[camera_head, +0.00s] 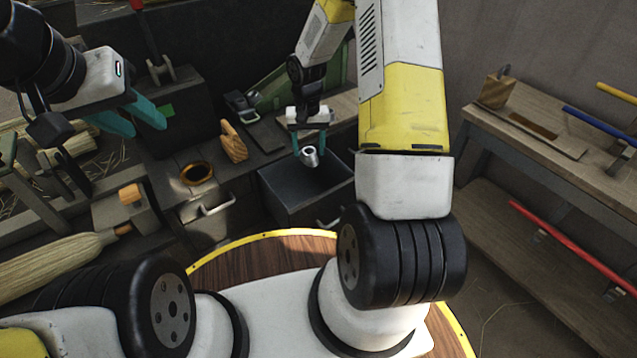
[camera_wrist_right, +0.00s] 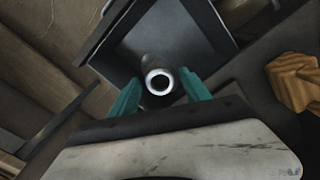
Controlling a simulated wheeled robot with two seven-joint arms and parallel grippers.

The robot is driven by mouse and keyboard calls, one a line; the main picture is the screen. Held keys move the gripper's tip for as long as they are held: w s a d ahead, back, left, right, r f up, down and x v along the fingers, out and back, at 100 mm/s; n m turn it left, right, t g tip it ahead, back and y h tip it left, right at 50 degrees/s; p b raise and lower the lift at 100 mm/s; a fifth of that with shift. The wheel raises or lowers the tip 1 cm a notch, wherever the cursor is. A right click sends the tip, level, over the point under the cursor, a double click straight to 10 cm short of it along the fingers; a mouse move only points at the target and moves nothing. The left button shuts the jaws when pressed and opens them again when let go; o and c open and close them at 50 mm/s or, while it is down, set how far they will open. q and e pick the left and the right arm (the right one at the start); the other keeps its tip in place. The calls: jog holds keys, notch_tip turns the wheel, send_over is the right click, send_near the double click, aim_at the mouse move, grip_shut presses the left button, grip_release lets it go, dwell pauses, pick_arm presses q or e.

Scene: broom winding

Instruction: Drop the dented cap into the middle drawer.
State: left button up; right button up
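The cap (camera_head: 311,157), a short silvery tube with a dark hole, is at the fingertips of my right gripper (camera_head: 310,151), over an open grey drawer (camera_head: 290,203). It is tilted and apart from the drawer floor. In the right wrist view the cap (camera_wrist_right: 160,82) sits between the teal fingers of my right gripper (camera_wrist_right: 160,80), with the drawer (camera_wrist_right: 205,22) beyond it. I cannot make out a dent. My left gripper (camera_head: 148,131) is open and empty at the upper left, above the bench.
Left of the drawer are another pulled-out compartment with a handle (camera_head: 210,211) and a dark-yellow ring (camera_head: 196,173). A wooden block (camera_head: 233,141) stands behind. A straw broom (camera_head: 55,262) lies at left. A wooden bench (camera_head: 545,150) stands at right.

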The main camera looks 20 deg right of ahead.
jog(key=shift+o, duration=1.3)
notch_tip(320, 180, up, 8)
jog(key=s+r+t, duration=0.2)
jog(key=s+r, duration=0.2)
jog(key=r, duration=0.6)
jog(key=s+a+r+n+t+y, duration=0.1)
jog(key=s+r+t, duration=0.1)
jog(key=s+r, duration=0.4)
jog(key=s+a+r+n+t+y, duration=0.1)
jog(key=s+r, duration=0.6)
jog(key=s, duration=0.7)
jog(key=shift+r+n+t, duration=0.2)
jog(key=shift+n+t, duration=0.1)
jog(key=shift+t, duration=0.3)
